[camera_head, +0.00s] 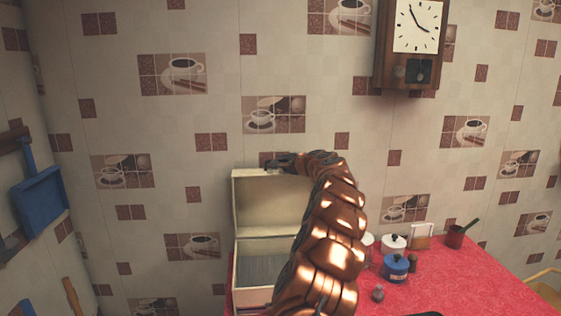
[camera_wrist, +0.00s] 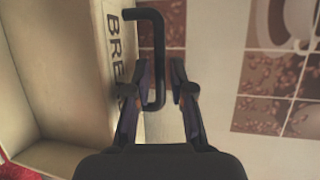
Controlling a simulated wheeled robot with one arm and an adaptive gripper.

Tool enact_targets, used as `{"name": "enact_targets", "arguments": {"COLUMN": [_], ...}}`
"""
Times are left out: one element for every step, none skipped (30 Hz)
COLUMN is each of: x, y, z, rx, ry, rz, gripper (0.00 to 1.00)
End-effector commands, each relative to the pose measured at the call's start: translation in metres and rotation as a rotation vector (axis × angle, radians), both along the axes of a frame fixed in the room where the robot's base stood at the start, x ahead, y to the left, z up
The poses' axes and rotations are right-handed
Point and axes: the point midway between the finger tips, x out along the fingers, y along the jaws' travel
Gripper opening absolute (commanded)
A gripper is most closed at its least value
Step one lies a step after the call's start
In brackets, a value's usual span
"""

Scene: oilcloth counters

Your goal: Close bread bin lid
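The cream bread bin (camera_head: 253,296) stands on the counter at the left, its lid (camera_head: 268,200) raised upright with the pale inner side showing. In the wrist view the lid's edge and outer face (camera_wrist: 118,50) carry dark letters reading "BRE". A black bar handle (camera_wrist: 152,14) sticks out from that face. My gripper (camera_wrist: 160,72) is open, with one finger on each side of the handle's long bar; gaps show between bar and fingers. In the head view my gripper (camera_head: 284,161) is at the lid's top edge. My arm hides the bin's right side.
A red patterned cloth (camera_head: 440,290) covers the counter. To the right stand a blue pot (camera_head: 396,268), a white lidded jar (camera_head: 394,243) and a brown pot (camera_head: 455,237). The tiled wall is close behind the lid. A clock (camera_head: 412,40) hangs above.

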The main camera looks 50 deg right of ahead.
Motion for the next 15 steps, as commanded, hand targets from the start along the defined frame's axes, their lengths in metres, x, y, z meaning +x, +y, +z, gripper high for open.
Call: {"name": "enact_targets", "arguments": {"x": [0.003, 0.005, 0.007, 0.009, 0.011, 0.012, 0.013, 0.015, 0.016, 0.016, 0.017, 0.018, 0.018, 0.018, 0.019], "y": [-0.002, -0.003, -0.004, -0.004, -0.005, -0.005, -0.006, -0.006, -0.006, -0.006, -0.006, -0.006, -0.007, -0.007, -0.007], "z": [-0.001, -0.001, -0.003, -0.003, -0.004, -0.005, -0.005, -0.005, -0.005, -0.005, -0.005, -0.005, -0.005, -0.005, -0.005], "rx": [-0.001, -0.001, 0.000, 0.001, 0.001, 0.001, 0.001, 0.001, 0.001, 0.001, 0.001, 0.001, 0.001, 0.001, 0.001], "ry": [0.003, 0.003, 0.002, 0.002, 0.003, 0.003, 0.002, 0.002, 0.002, 0.001, 0.001, 0.001, 0.000, 0.000, 0.000], "rz": [-0.003, -0.003, -0.003, -0.003, -0.003, -0.003, -0.003, -0.002, -0.002, -0.002, -0.002, -0.002, -0.002, -0.002, -0.002], "gripper": [0.22, 0.22, 0.22, 0.22, 0.22, 0.22, 0.22, 0.22, 0.22, 0.22, 0.22, 0.22, 0.22, 0.22, 0.22]}}
